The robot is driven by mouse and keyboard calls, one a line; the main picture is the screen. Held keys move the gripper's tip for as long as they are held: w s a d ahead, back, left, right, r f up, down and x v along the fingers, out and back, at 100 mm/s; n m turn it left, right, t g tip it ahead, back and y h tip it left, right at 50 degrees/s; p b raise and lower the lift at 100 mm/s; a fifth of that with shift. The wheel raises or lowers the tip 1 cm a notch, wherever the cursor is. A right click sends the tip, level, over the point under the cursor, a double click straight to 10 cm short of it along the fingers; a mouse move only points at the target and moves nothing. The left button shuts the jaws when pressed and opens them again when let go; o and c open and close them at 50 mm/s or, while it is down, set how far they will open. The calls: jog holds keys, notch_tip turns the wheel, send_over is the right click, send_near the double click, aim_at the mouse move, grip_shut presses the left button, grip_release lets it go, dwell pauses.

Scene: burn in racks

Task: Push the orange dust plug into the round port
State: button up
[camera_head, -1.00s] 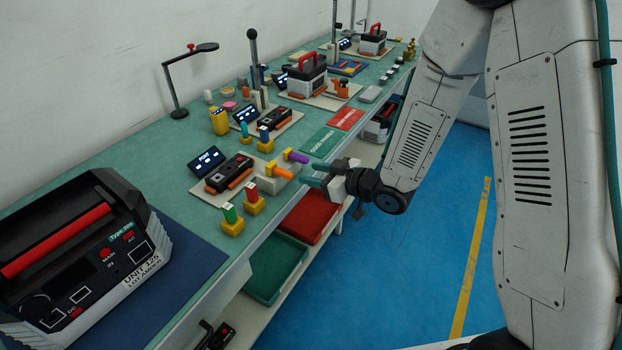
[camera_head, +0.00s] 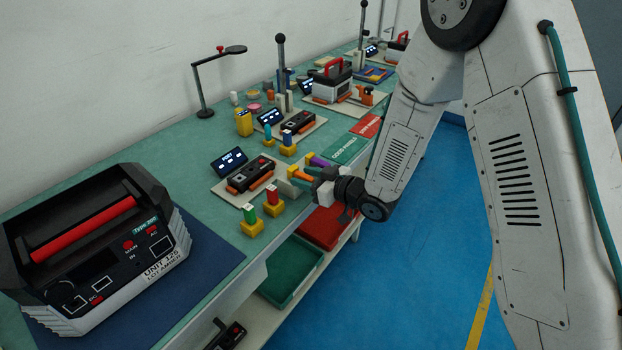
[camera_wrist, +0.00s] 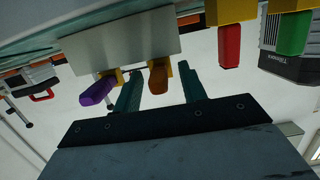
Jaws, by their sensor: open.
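The orange dust plug (camera_head: 298,174) sticks out from the bench's front edge, beside a purple plug (camera_head: 318,160). In the wrist view the orange plug (camera_wrist: 157,78) points toward my gripper (camera_wrist: 158,82), whose two teal fingers are spread on either side of it. In the head view my gripper (camera_head: 311,178) is at the bench edge, level with the plug. The fingers look open, and I cannot tell any contact. Behind the plugs is a plain grey block (camera_wrist: 110,45). I cannot make out the round port in either view.
A green plug (camera_head: 249,213) and a red plug (camera_head: 272,194) stand in yellow holders left of my gripper. A black device (camera_head: 250,175) lies behind them. Green (camera_head: 290,272) and red (camera_head: 326,226) bins are below the bench. The blue floor in front is free.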

aim_at(313, 181)
grip_shut()
jog(key=shift+v, duration=0.85)
dwell(1.2)
jog(key=shift+s+d+f, duration=0.15)
jog(key=shift+s+d, duration=0.45)
jog(key=shift+d, duration=0.15)
jog(key=shift+d, duration=0.1)
